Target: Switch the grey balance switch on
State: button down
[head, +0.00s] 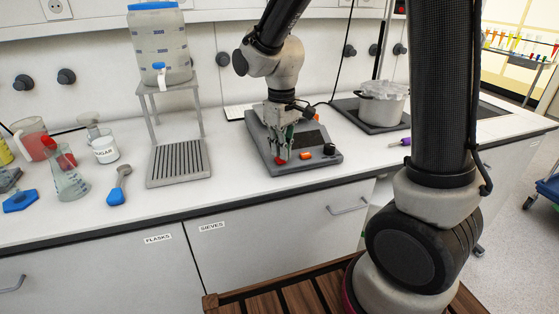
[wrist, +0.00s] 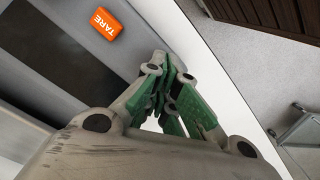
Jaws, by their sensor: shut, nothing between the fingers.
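The grey balance (head: 322,163) lies on the white counter, with a dark display area on top. A small red part (head: 279,160), which looks like its switch, sits at the front left of the balance. Whether it is on or off cannot be made out. My gripper (head: 285,153) points down right at this red part, its green fingers shut and empty. Whether they touch it I cannot tell. In the wrist view the shut fingertips (wrist: 172,68) hide the red part, and the orange TARE button (wrist: 107,25) shows on the balance beside them.
The orange button (head: 306,156) and a black knob (head: 329,150) sit right of the red part. A stand (head: 179,164) with a juice dispenser (head: 160,50) is left of the balance. A pot (head: 383,106) stands to the right. Bare counter lies in front.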

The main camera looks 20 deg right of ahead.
jog(key=shift+f, duration=0.65)
jog(key=shift+r, duration=3.55)
jog(key=s+d+r+m+t, duration=0.2)
jog(key=s+d+r+m, duration=0.1)
jog(key=s+d, duration=0.4)
jog(key=s+d+r+m+t, duration=0.2)
jog(key=s+d+r, duration=0.3)
jog(key=s+d, duration=0.3)
jog(key=s+m, duration=0.1)
jog(key=s, duration=0.3)
jog(key=shift+r, duration=0.2)
